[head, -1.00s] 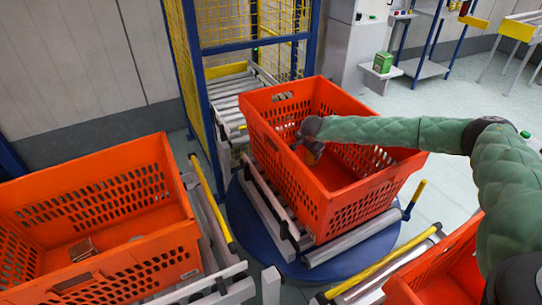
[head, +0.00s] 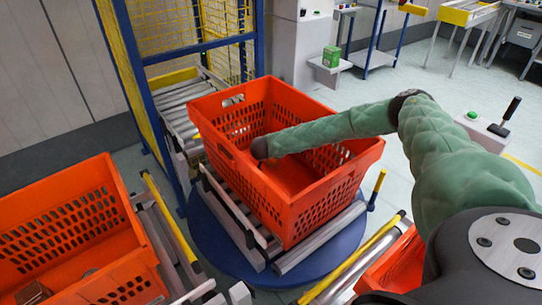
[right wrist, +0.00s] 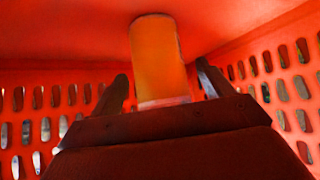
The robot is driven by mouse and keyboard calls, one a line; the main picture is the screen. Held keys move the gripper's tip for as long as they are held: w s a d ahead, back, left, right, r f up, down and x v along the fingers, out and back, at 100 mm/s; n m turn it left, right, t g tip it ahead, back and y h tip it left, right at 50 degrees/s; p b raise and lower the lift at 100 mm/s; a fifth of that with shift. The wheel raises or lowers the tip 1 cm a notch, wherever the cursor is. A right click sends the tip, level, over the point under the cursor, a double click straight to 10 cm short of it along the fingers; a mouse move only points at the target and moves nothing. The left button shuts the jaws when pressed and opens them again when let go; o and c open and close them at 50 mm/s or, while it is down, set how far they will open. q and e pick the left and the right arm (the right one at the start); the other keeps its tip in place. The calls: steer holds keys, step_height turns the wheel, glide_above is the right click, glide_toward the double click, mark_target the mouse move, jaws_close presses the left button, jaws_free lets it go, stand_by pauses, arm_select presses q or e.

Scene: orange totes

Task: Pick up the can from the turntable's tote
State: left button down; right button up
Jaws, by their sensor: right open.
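The turntable's tote (head: 317,215) is orange with slotted walls and sits tilted in the picture on a blue round turntable (head: 215,245). My right arm reaches over its right rim, and the dark wrist is inside near the left wall; the fingers are hidden in the head view. In the right wrist view the can (right wrist: 158,50), an orange-yellow cylinder with a pale band at its near end, lies between the spread fingers of my right gripper (right wrist: 163,72). Gaps show beside the can, so the gripper is open around it. My left gripper is out of view.
Another orange tote (head: 75,225) stands at the left with small items inside. Part of a third tote (head: 395,268) shows at the lower right. A roller conveyor (head: 187,103) with a yellow mesh cage is behind. Tote walls surround my right gripper closely.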

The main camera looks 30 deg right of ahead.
steer(key=shift+x, duration=0.9)
steer(key=c, duration=1.3)
steer(key=shift+r, duration=0.1)
